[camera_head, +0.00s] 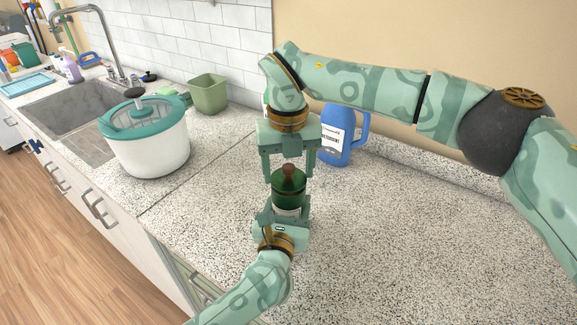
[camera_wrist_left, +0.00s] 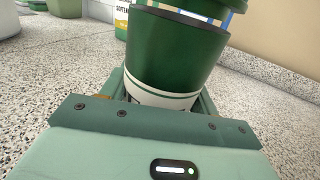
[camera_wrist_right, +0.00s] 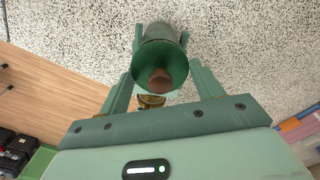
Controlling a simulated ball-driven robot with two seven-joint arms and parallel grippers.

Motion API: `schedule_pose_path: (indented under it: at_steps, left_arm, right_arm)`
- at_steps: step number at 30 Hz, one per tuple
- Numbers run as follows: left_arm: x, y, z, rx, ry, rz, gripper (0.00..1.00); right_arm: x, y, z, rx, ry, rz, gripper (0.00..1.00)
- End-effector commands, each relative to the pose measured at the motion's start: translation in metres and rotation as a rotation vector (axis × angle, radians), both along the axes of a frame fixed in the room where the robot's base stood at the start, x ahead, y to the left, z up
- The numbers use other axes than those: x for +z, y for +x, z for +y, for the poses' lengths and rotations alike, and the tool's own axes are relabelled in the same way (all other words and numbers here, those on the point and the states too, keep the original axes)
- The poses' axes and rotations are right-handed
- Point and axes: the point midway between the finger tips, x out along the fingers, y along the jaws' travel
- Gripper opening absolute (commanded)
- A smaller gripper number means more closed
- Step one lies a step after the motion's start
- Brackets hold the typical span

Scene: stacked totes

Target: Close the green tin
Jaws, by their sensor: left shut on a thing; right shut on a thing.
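The green tin (camera_head: 287,207) stands upright over the counter, with a white band low on its side. My left gripper (camera_head: 286,212) is shut around its lower part; the tin's green wall (camera_wrist_left: 175,55) and dark rim fill the left wrist view. A green lid (camera_head: 288,183) with a brown knob (camera_head: 289,170) is directly above the tin. My right gripper (camera_head: 290,172) is shut on the lid, its fingers on either side. In the left wrist view the lid (camera_wrist_left: 195,7) sits just above the rim, slightly right; whether they touch is unclear.
A blue detergent bottle (camera_head: 337,140) stands behind the tin by the wall. A white pot with a teal lid (camera_head: 148,142), a green square container (camera_head: 209,94) and a sink (camera_head: 80,108) are to the left. The counter on the right (camera_head: 430,240) is clear.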

Motion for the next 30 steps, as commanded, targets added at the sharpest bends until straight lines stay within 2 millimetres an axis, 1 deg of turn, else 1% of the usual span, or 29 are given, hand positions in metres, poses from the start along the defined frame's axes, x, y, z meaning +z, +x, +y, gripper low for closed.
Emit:
schedule_pose_path:
  at_steps: [20, 21, 23, 24, 30]
  left_arm:
    - [-0.001, 0.000, 0.000, 0.000, 0.000, 0.002, 0.19]
    - [-0.001, 0.000, 0.000, 0.000, 0.000, 0.002, 0.19]
    - [-0.001, 0.000, 0.000, 0.000, 0.000, 0.002, 0.19]
    - [-0.001, 0.000, 0.000, 0.000, 0.000, 0.002, 0.19]
    - [-0.001, 0.000, 0.000, 0.000, 0.000, 0.002, 0.19]
  right_arm:
    - [-0.013, 0.000, 0.000, 0.000, 0.001, 0.000, 0.44]
    - [-0.013, 0.000, 0.000, -0.001, 0.001, 0.000, 0.69]
    - [-0.013, 0.000, 0.000, 0.000, 0.001, 0.000, 0.85]
    - [-0.013, 0.000, 0.000, 0.000, 0.001, 0.000, 0.91]
    - [-0.013, 0.000, 0.000, 0.000, 0.001, 0.000, 0.91]
